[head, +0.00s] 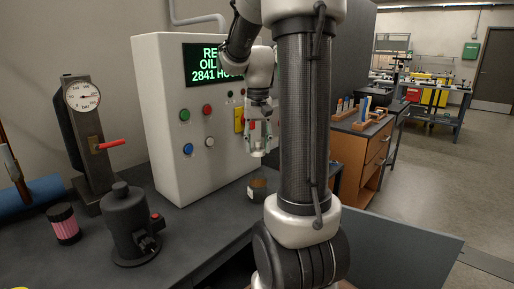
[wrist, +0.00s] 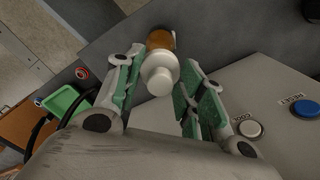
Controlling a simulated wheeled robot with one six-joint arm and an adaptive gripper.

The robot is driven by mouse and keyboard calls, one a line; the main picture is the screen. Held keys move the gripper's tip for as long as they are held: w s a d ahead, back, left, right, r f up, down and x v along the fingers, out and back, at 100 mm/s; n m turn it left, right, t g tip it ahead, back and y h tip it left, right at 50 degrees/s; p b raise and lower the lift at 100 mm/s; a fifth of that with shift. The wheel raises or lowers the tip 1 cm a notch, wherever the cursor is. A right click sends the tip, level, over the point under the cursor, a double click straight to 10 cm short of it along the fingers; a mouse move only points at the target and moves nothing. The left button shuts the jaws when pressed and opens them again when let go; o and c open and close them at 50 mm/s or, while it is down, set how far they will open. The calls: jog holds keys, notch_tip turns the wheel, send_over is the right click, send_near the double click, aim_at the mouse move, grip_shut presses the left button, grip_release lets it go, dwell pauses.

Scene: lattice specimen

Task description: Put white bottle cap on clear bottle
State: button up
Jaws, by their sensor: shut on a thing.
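My gripper (head: 257,148) points down in front of the control box in the head view. In the wrist view, my gripper (wrist: 163,64) has its green-padded fingers on either side of the white bottle cap (wrist: 159,76) and is shut on it. The cap is small and hard to make out in the head view. The clear bottle (head: 257,189), with brown contents, stands on the dark bench below my gripper. In the wrist view the bottle (wrist: 160,39) shows just beyond the cap, partly hidden by it. I cannot tell whether cap and bottle touch.
The white control box (head: 172,120) with buttons and a screen stands close behind my gripper. A dark pump-like device (head: 130,225), a pink-banded jar (head: 64,223) and a gauge stand (head: 92,150) occupy the bench at left. The bench front (head: 200,255) is clear.

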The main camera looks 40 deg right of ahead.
jog(key=shift+s+a+f, duration=0.1)
jog(key=shift+s+f, duration=0.05)
jog(key=shift+f, duration=0.05)
send_over(258, 172)
jog(key=shift+f, duration=2.4)
jog(key=shift+c, duration=1.4)
jog(key=shift+a+f, duration=0.1)
jog(key=shift+f, duration=0.2)
jog(key=shift+f, duration=0.8)
jog(key=shift+s, duration=0.1)
jog(key=o, duration=1)
